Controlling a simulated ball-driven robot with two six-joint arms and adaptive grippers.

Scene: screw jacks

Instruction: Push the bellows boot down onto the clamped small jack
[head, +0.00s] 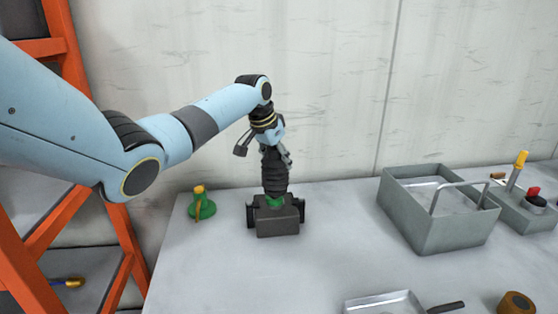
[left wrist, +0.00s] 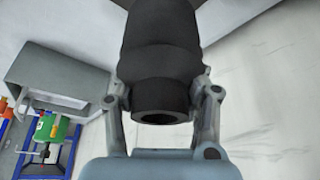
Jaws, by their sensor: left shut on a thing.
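The black, ribbed bellows boot (head: 275,180) is upright in the head view. My left gripper (head: 275,152) comes from above and is shut on its upper end. Below the boot, a bit of the green small jack (head: 275,201) shows in the dark grey clamp (head: 278,222). The boot's lower end is at the top of this green part; I cannot tell how far it sits over the jack. In the left wrist view the boot (left wrist: 160,55) lies between the two fingers of the left gripper (left wrist: 162,98), its open collar towards the camera. My right gripper is not in view.
Another green jack (head: 202,209) with a yellow top stands left of the clamp. A grey open box (head: 440,230) with a handle is to the right, with a control box (head: 528,212) beyond it. A shallow tray (head: 383,303) lies at the front. The table between is clear.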

